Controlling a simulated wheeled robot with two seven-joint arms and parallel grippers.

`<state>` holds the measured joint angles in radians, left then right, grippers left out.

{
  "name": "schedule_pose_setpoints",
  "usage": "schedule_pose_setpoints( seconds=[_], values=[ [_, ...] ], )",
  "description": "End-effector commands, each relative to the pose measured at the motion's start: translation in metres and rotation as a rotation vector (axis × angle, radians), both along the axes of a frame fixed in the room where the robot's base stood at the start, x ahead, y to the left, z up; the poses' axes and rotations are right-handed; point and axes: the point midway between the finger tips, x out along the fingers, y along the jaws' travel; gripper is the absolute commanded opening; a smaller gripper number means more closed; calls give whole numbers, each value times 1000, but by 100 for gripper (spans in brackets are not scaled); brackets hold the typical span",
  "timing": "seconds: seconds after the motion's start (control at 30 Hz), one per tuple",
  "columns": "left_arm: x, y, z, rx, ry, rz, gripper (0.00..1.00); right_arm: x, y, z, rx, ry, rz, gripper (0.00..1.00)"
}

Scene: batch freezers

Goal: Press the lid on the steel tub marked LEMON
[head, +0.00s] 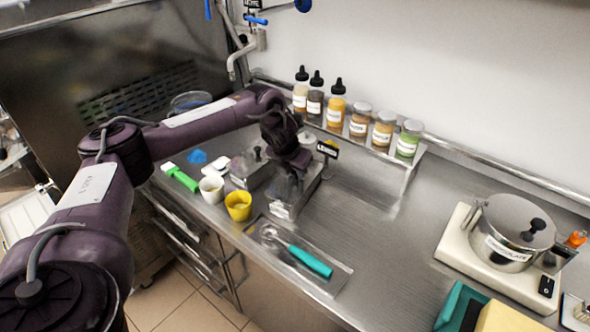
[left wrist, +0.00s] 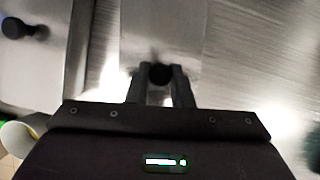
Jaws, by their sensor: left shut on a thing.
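My left gripper (head: 291,178) is lowered over a rectangular steel tub (head: 284,210) in the head view, beside a small black sign reading LEMON (head: 327,149). In the left wrist view the gripper (left wrist: 160,80) is shut on the round black knob (left wrist: 160,72) of a steel lid (left wrist: 165,30). The lid is at the tub's top; the arm partly hides it, and I cannot tell whether it is fully seated. A second steel tub (head: 248,168) with a dark-knobbed lid stands just left. My right gripper is not in view.
White (head: 211,190) and yellow (head: 238,206) cups stand left of the tub. A teal-handled scoop lies on a tray (head: 335,283) in front. Bottles and jars (head: 359,124) line the wall. A lidded pot (head: 505,235) stands at right; the counter between is clear.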

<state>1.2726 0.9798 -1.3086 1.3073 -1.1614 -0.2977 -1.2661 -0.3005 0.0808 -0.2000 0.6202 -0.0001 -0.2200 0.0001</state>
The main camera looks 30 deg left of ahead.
Motion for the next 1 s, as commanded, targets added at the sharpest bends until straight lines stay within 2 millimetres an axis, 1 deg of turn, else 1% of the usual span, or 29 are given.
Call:
schedule_pose_setpoints(
  seconds=[0.23, 0.27, 0.43, 0.47, 0.63, 0.67, 0.8, 1.0],
  values=[
    [0, 0, 0, 0, -1, 0, 0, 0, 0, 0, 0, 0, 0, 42],
    [0, 0, 0, 0, -1, 0, 21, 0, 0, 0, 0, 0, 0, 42],
    [0, 0, 0, 0, -1, 0, 43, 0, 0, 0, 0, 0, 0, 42],
    [0, 0, 0, 0, -1, 0, 45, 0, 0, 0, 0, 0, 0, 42],
    [0, 0, 0, 0, -1, 0, 45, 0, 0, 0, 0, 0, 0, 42],
    [0, 0, 0, 0, -1, 0, 48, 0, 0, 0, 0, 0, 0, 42],
    [0, 0, 0, 0, -1, 0, 66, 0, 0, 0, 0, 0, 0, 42],
    [0, 0, 0, 0, -1, 0, 67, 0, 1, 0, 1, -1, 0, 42]
  ],
)
